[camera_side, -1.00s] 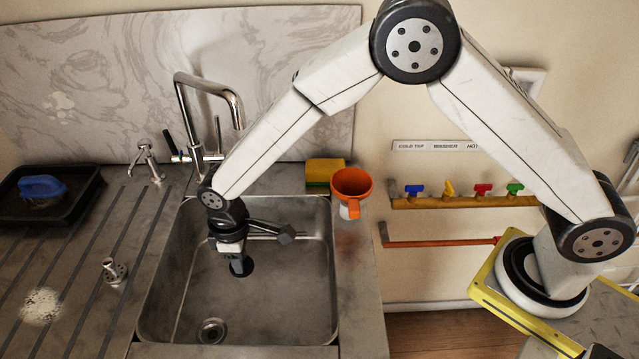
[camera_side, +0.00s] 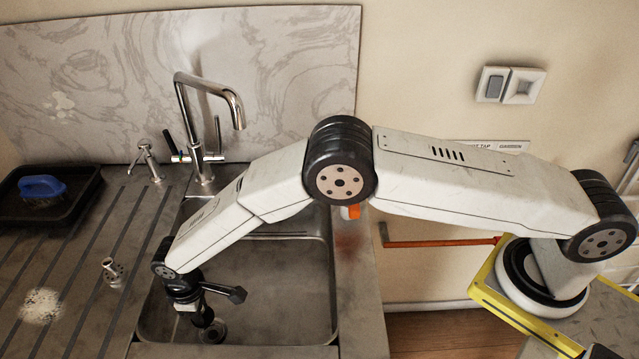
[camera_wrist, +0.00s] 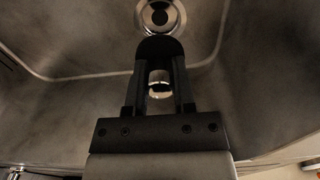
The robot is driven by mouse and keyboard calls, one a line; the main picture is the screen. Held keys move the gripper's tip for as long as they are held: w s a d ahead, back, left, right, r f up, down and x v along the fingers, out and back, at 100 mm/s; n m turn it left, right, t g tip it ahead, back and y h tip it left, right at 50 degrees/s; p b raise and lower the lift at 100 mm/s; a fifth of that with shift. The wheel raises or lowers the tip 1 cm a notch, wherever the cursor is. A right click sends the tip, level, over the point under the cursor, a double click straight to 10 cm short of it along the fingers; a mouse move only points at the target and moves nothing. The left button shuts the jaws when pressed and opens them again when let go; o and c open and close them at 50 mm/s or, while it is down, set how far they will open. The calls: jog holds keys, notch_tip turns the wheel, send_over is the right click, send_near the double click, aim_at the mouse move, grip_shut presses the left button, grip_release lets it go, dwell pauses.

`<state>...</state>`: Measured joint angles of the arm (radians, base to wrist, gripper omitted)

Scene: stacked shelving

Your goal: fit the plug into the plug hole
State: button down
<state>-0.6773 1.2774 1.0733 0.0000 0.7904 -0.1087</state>
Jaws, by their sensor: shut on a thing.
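The black plug (camera_wrist: 160,47) is held at the tips of my gripper (camera_wrist: 159,82), whose two dark fingers are closed on it. A pale shiny part shows between the fingers. The plug hole (camera_wrist: 160,15), a round metal ring with a dark centre, lies just beyond the plug in the wrist view. In the side view my gripper (camera_side: 196,311) is low in the sink with the plug (camera_side: 204,319) beneath it, close to the plug hole (camera_side: 213,333). My gripper and plug hide part of the hole. I cannot tell whether the plug touches the ring.
The sink walls (camera_side: 325,290) surround my gripper, with bare basin to its right. A tap (camera_side: 203,160) rises behind the sink.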

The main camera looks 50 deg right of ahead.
jog(key=shift+f, duration=0.15)
dwell(0.3)
send_over(213, 335)
jog(key=shift+f, duration=2.75)
jog(key=shift+f, duration=1.15)
jog(key=shift+c, duration=1.8)
grip_release()
jog(key=shift+r, duration=0.15)
jog(key=shift+r, duration=3.75)
